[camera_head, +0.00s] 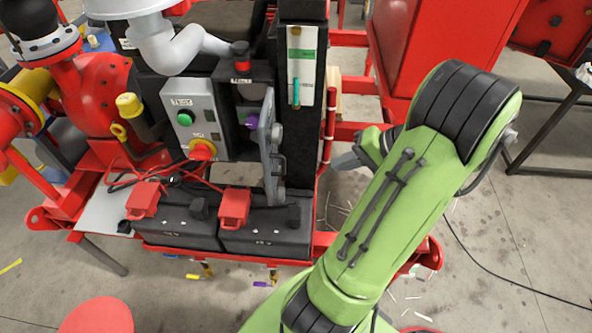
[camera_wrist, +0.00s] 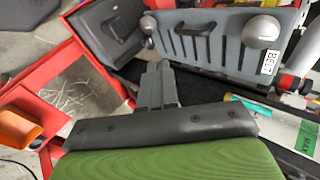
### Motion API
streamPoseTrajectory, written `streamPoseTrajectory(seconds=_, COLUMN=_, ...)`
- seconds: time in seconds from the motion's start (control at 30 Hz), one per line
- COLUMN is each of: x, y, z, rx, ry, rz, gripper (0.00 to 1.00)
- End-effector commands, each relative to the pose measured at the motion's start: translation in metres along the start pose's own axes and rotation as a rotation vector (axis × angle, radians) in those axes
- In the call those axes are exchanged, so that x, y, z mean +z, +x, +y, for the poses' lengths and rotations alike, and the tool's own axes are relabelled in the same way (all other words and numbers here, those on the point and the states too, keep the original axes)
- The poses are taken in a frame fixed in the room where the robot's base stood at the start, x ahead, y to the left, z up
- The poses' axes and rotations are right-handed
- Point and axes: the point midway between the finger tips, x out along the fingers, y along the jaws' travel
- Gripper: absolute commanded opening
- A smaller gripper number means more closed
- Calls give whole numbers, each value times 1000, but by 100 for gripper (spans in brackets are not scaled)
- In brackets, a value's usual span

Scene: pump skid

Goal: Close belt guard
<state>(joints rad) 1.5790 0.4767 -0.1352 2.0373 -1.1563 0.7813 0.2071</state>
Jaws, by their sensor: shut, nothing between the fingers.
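The belt guard (camera_wrist: 215,40) is a grey slotted panel with two round grey knobs and a label reading BELT. It fills the upper middle of the wrist view. In the head view the guard (camera_head: 267,140) shows nearly edge-on, standing out from the black housing beside the control box. My gripper (camera_wrist: 158,70) is shut and empty, its fingertips pointing towards the guard's lower left part; no contact is clear. In the head view my gripper (camera_head: 343,161) is right of the guard and black post, partly hidden by my green arm.
A grey control box (camera_head: 197,118) with buttons stands left of the guard. Black batteries (camera_head: 265,232) with red terminal covers lie below. The black post (camera_head: 300,90) carries a green-and-white plate (camera_head: 301,65). Red frame bars surround the area; open floor lies to the right.

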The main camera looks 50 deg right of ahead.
Motion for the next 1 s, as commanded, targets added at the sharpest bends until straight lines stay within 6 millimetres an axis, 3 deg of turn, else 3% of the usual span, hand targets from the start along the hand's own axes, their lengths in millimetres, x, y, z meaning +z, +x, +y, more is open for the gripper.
streamPoseTrajectory(seconds=0.43, x=2, y=97, z=1, rx=2, ry=-3, rz=-8, gripper=0)
streamPoseTrajectory(seconds=0.5, x=2, y=106, z=-8, rx=3, ry=-7, rz=-6, gripper=0)
streamPoseTrajectory(seconds=0.7, x=1, y=123, z=-25, rx=3, ry=-5, rz=-4, gripper=0)
streamPoseTrajectory(seconds=1.0, x=1, y=124, z=-27, rx=4, ry=-3, rz=-3, gripper=0)
